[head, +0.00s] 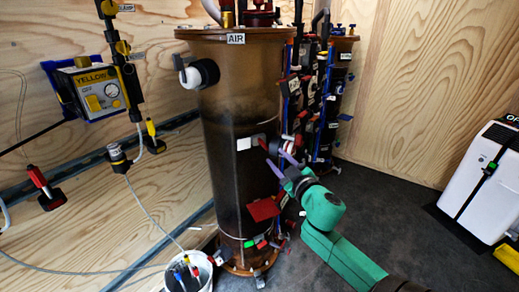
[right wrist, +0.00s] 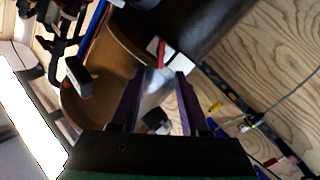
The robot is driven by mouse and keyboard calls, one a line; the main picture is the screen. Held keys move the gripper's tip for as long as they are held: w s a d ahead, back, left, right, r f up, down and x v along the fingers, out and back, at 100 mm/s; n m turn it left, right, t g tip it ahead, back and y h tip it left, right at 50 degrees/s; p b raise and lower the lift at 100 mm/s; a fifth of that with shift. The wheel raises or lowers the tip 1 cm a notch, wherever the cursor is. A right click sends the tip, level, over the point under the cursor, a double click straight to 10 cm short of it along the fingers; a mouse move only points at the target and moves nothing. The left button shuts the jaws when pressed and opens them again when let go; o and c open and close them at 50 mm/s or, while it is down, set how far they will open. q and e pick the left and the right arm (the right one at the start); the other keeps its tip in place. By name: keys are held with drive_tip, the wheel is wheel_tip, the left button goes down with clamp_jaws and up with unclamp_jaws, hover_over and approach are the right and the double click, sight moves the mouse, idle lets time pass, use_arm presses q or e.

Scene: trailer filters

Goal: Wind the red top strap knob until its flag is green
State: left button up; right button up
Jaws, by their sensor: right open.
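The tall brown filter housing (head: 235,100) labelled AIR stands upright in the middle of the head view. Two white plates (head: 245,143) sit on its side, with a small red part (head: 263,144) beside them. That red part also shows in the right wrist view (right wrist: 161,53); I cannot tell whether it is the top strap knob or its flag. My right gripper (head: 279,162) is open at the housing's right side, just below the plates. In the right wrist view its purple fingers (right wrist: 157,88) are apart, with a blurred pale part between them. My left gripper is out of view.
A red plate (head: 263,208) and a small green part (head: 248,243) show lower on the housing. Dark filter columns (head: 310,85) stand behind it. A white bucket (head: 203,274) is at lower left, a white machine (head: 483,170) at right.

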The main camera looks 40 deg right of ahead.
sight(264, 146)
drive_tip(key=x, duration=0.7)
drive_tip(key=shift+w, duration=0.4)
drive_tip(key=shift+w+d, duration=0.15)
drive_tip(key=shift+w, duration=0.3)
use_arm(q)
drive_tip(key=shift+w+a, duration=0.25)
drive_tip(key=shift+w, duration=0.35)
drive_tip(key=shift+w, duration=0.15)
use_arm(e)
clamp_jaws()
